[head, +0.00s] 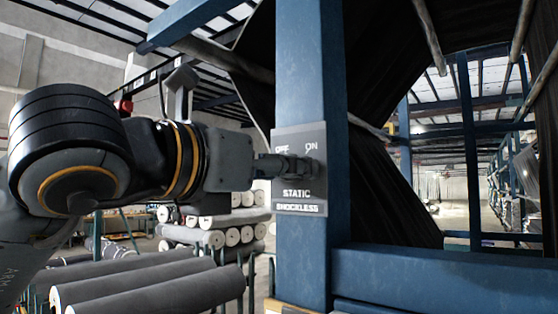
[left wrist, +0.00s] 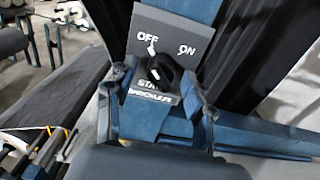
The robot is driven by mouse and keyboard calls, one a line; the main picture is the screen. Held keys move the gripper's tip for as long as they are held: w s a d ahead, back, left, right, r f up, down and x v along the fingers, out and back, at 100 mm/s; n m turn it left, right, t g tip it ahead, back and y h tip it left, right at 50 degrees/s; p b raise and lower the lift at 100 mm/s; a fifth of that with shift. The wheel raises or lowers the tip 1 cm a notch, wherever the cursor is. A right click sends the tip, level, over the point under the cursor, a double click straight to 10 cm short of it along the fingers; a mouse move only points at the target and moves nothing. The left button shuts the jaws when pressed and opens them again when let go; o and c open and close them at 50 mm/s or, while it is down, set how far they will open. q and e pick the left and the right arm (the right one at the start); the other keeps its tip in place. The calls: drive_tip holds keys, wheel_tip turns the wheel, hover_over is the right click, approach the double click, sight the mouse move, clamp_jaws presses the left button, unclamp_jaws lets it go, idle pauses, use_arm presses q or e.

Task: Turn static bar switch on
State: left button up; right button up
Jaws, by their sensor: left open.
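The static bar switch is a black rotary knob (left wrist: 166,71) on a grey plate (left wrist: 172,32) marked OFF and ON. A white mark by the knob lies on the OFF side, just under that word. In the head view the plate (head: 300,206) is fixed to a blue post and reads STATIC below; the knob is hidden there by my left gripper (head: 298,165). In the left wrist view my left gripper (left wrist: 157,88) is open, with one finger on each side of the knob. Whether the fingers touch it is unclear. My right gripper is not in view.
The blue post (head: 310,70) joins a blue horizontal beam (head: 440,280) at lower right. Dark sheet material (head: 385,60) hangs behind the post. Grey rolls (head: 150,280) lie at lower left, with more stacked rolls (head: 215,230) behind.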

use_arm(q)
drive_tip(key=shift+c, duration=0.2)
clamp_jaws()
drive_tip(key=m+b, duration=0.6)
drive_tip(key=m, duration=1.1)
drive_tip(key=shift+a+r+m, duration=0.1)
drive_tip(key=shift+a+m, duration=0.05)
drive_tip(key=shift+m, duration=0.25)
idle(0.5)
drive_tip(key=shift+o, duration=0.2)
unclamp_jaws()
